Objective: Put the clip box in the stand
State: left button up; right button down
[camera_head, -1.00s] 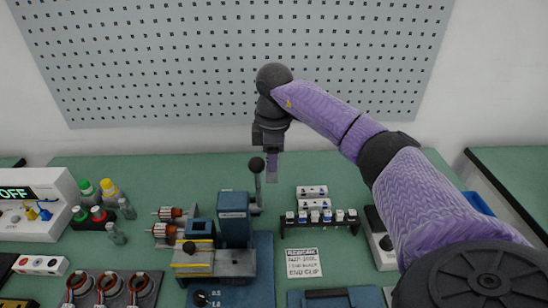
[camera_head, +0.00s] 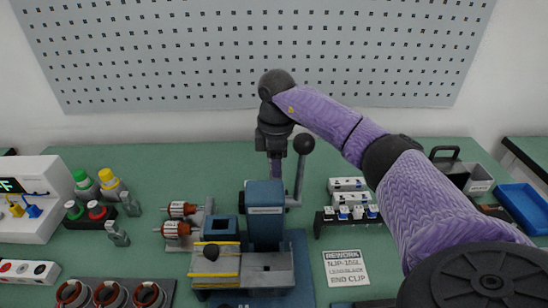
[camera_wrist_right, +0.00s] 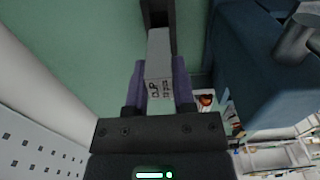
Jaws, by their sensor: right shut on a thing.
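My right gripper (camera_head: 277,160) is behind the blue press (camera_head: 265,212) in the head view, fingers pointing down. In the right wrist view its purple fingers (camera_wrist_right: 159,82) are shut on the clip box (camera_wrist_right: 159,62), a narrow grey block with dark lettering on its end. The press hides the clip box in the head view. In the right wrist view a dark bracket-like piece (camera_wrist_right: 157,7) is at the far end of the box. I cannot tell whether it is the stand, or whether the box touches it. My left gripper is not in view.
The press with its black-knobbed lever (camera_head: 303,144) stands close to the right gripper. A rack (camera_head: 347,221) of small blocks and a rework card (camera_head: 346,268) lie to its right. A blue tray (camera_head: 522,196) is at far right. Bottles (camera_head: 108,183) stand left. Green table behind the press is clear.

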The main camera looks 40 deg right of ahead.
jog(key=shift+f, duration=0.7)
jog(key=shift+f+b, duration=0.85)
jog(key=shift+b, duration=0.2)
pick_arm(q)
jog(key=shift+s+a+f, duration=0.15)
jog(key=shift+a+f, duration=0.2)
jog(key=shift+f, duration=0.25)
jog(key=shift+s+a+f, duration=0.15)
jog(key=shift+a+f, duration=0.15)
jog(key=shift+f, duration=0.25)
pick_arm(e)
jog(key=shift+f, duration=0.15)
pick_arm(q)
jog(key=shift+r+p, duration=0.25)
jog(key=shift+p, duration=0.3)
pick_arm(e)
jog(key=shift+f, duration=0.1)
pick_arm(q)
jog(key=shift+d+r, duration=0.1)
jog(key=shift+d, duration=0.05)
pick_arm(e)
jog(key=shift+f, duration=0.4)
